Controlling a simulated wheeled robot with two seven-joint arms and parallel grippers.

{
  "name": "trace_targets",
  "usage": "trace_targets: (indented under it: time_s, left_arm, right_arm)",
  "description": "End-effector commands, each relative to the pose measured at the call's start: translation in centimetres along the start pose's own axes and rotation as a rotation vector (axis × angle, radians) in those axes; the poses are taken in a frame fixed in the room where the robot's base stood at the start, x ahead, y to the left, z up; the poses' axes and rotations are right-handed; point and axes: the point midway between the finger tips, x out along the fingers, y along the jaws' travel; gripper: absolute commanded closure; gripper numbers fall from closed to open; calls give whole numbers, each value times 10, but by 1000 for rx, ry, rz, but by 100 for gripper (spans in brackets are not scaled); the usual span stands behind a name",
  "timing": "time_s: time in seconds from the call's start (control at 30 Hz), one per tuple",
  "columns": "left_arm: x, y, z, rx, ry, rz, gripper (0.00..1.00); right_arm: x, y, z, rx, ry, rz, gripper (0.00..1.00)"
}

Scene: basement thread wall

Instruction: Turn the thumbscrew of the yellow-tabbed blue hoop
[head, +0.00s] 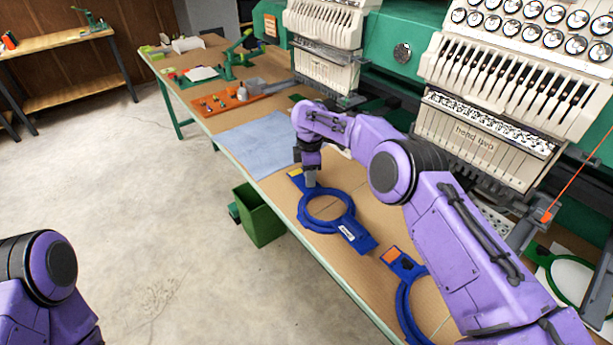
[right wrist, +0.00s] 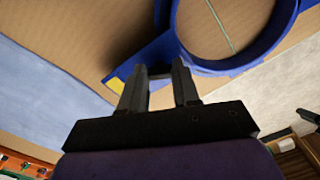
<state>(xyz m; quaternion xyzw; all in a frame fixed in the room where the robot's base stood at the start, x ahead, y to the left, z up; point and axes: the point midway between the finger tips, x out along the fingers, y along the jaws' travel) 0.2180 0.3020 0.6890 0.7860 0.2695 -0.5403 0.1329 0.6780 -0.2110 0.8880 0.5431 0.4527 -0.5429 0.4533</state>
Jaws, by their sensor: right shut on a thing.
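The yellow-tabbed blue hoop (head: 351,228) lies flat on the brown table, with its yellow tab (head: 295,174) at the far left end. In the right wrist view the hoop's ring (right wrist: 277,50) and yellow tab (right wrist: 116,84) also show. My right gripper (head: 310,183) points down at the hoop's far side, between tab and ring. In the right wrist view its two fingers (right wrist: 160,72) are close together at the hoop's edge, shut on a small part there. The thumbscrew itself is hidden by the fingers. My left gripper is out of view.
A second blue hoop with an orange tab (head: 391,255) lies nearer, partly behind my right arm. A blue cloth (head: 255,143) and an orange tray (head: 222,102) lie farther along. The embroidery machine (head: 490,130) stands along the right side. A green bin (head: 259,215) is below the table edge.

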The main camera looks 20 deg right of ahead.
Motion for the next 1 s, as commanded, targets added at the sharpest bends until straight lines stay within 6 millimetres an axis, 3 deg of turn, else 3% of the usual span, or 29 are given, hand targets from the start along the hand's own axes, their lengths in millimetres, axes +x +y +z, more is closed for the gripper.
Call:
trace_targets:
  time_s: [0.03,0.07,0.1,0.13,0.47,0.57,0.8,1.0]
  left_arm:
    - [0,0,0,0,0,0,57]
    - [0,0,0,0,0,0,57]
    - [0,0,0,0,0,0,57]
    - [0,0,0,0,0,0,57]
    - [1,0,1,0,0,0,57]
    - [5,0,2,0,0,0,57]
    - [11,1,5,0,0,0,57]
    - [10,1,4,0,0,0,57]
  right_arm:
    - [4,-2,0,-1,-2,-7,99]
    - [4,-2,0,-1,-2,-7,62]
    - [3,-2,0,-1,-2,-6,49]
    - [3,-2,0,-1,-2,-6,43]
    - [-3,0,0,0,0,0,43]
    - [-19,0,0,1,0,2,43]
    - [-76,-2,-1,-1,1,0,43]
    - [-101,-3,1,0,0,-3,43]
